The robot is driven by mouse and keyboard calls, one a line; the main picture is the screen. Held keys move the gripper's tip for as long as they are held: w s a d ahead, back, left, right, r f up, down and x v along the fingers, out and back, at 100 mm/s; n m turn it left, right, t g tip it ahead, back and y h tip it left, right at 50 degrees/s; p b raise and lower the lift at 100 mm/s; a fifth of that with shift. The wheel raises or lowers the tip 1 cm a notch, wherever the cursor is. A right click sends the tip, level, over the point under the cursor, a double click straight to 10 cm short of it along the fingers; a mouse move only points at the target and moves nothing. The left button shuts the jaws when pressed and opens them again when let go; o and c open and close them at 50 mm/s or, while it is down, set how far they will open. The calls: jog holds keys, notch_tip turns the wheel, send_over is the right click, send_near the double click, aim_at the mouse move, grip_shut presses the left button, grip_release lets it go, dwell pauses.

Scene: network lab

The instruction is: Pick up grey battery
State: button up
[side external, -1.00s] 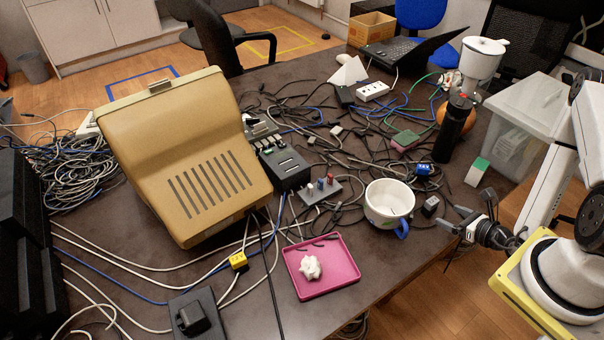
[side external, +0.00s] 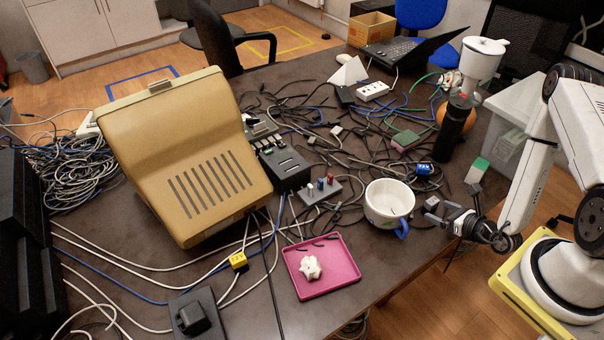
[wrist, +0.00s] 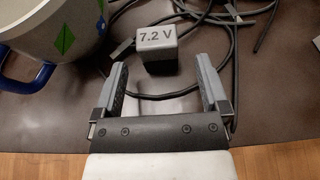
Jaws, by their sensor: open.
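The grey battery (wrist: 157,48), a small block marked "7.2 V", sits on the dark table just ahead of my gripper in the wrist view. It is small in the side view (side external: 432,202), right of the white mug. My gripper (wrist: 161,68) is open and empty. In the wrist view its fingertips lie to either side of the battery's near part, with gaps on both sides. I cannot tell how high the fingertips are above the table. In the side view my gripper (side external: 452,206) is at the table's right edge, fingers pointing toward the battery.
The white mug (side external: 388,199) with a blue handle stands close to the left of my gripper. Dark cables (wrist: 231,40) lie around the battery. A pink tray (side external: 323,285) with a white lump stands nearer the front. A blue item (side external: 424,169) and a dark cylinder (side external: 453,132) stand farther back.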

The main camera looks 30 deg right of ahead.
aim_at(434, 208)
jog(key=shift+x, duration=2.15)
grip_shut()
jog(key=shift+r, duration=4.95)
jog(key=shift+w+a+r, duration=0.1)
